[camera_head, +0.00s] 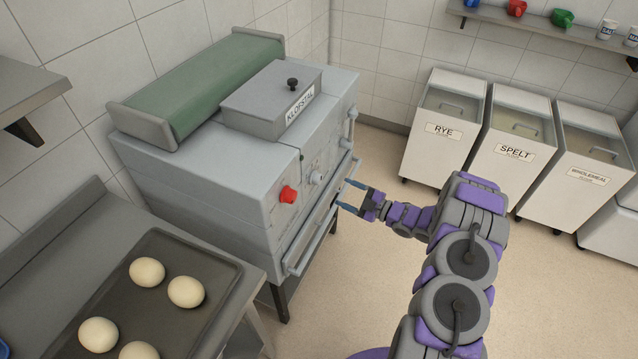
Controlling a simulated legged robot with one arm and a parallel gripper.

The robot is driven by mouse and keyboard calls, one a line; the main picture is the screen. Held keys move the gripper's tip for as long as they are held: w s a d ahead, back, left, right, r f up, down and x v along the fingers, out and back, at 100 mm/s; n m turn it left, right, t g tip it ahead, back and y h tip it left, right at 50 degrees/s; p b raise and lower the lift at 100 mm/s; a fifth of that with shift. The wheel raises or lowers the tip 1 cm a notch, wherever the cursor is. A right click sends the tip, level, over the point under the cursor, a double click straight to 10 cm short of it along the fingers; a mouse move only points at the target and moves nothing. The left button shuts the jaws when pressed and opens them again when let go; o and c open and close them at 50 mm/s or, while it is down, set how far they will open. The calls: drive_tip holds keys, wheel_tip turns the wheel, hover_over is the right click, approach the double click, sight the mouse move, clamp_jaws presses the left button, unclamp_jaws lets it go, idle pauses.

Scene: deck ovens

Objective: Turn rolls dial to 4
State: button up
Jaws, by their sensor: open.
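A grey deck oven (205,185) stands at the left. Its front panel carries a large red knob (288,194) and a smaller pale dial (317,178) to its right. The panel's markings are too small to read, so I cannot tell which dial is the rolls dial or where it points. My gripper (344,193) is open and empty in front of the oven, to the right of the pale dial. Its two blue-tipped fingers point left toward the oven front. It appears apart from both dials.
A long bar handle (318,235) runs along the oven front below the dials. A dark tray (205,325) with several dough balls lies on the bench at lower left. Labelled bins, rye (443,128), spelt (513,150) and wholemeal (586,172), stand at the right. The floor between is clear.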

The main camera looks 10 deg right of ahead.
sight(320, 182)
drive_tip(key=b+x, duration=0.1)
drive_tip(key=x, duration=0.9)
drive_tip(key=shift+s+a+b, duration=0.2)
drive_tip(key=shift+a+b, duration=0.15)
drive_tip(key=shift+w+d+f, duration=0.1)
drive_tip(key=shift+w+d, duration=0.15)
drive_tip(key=shift+d, duration=0.85)
drive_tip(key=shift+a, duration=0.9)
drive_tip(key=c, duration=0.5)
drive_tip(key=shift+s, duration=0.1)
drive_tip(key=shift+c, duration=0.6)
drive_tip(key=shift+d, duration=0.35)
drive_tip(key=c, duration=0.3)
